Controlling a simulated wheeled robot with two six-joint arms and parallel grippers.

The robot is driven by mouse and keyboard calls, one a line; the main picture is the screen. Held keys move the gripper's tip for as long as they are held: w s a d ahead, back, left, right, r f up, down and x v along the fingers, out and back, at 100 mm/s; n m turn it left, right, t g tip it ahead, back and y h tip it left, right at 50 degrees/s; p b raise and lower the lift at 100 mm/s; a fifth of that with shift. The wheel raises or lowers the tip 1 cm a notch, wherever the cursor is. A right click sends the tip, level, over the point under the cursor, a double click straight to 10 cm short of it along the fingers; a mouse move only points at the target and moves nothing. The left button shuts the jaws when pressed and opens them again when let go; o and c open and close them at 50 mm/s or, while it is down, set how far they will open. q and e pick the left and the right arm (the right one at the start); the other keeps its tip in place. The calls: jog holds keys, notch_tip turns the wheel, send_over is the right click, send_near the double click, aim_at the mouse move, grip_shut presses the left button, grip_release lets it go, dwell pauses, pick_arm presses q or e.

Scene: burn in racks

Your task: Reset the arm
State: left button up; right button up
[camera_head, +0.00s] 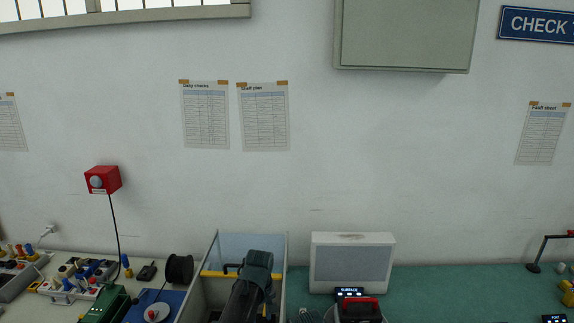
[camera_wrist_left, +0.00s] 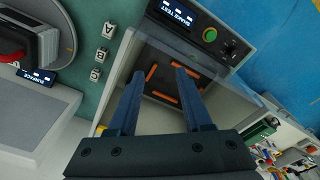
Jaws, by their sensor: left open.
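My left gripper (camera_wrist_left: 159,76) is open in the left wrist view. Its two dark fingers stand apart with nothing between them. They reach over an open-topped box with a dark floor and orange strips (camera_wrist_left: 190,96), beside a panel marked SHAKE TEST (camera_wrist_left: 178,14). In the head view my dark left arm rises at the bottom centre, in front of the clear-walled box (camera_head: 281,246); its fingertips cannot be made out there. My right gripper is not in view.
A grey screen-like unit (camera_head: 352,262) stands right of the box, behind a dark, red-topped device (camera_head: 360,304) and SURFACE display (camera_head: 349,291). A black spool (camera_head: 179,269) is left. Lettered blocks (camera_wrist_left: 102,54) lie on green mat. The mat further right (camera_head: 460,285) is mostly clear.

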pick_arm(q)
jog(key=s+d+f+m+b, duration=0.1)
jog(key=s+f+m+b, duration=0.3)
jog(key=s, duration=0.7)
jog(key=s+d+f+m+g+b, duration=0.1)
jog(key=s+f+m+b, duration=0.3)
jog(key=s, duration=0.6)
notch_tip(320, 180, down, 3)
jog(key=shift+s+r+m+y, duration=0.1)
jog(key=shift+s+m+y, duration=0.3)
jog(key=shift+m, duration=0.8)
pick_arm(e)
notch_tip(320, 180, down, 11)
pick_arm(q)
jog(key=shift+d, duration=0.15)
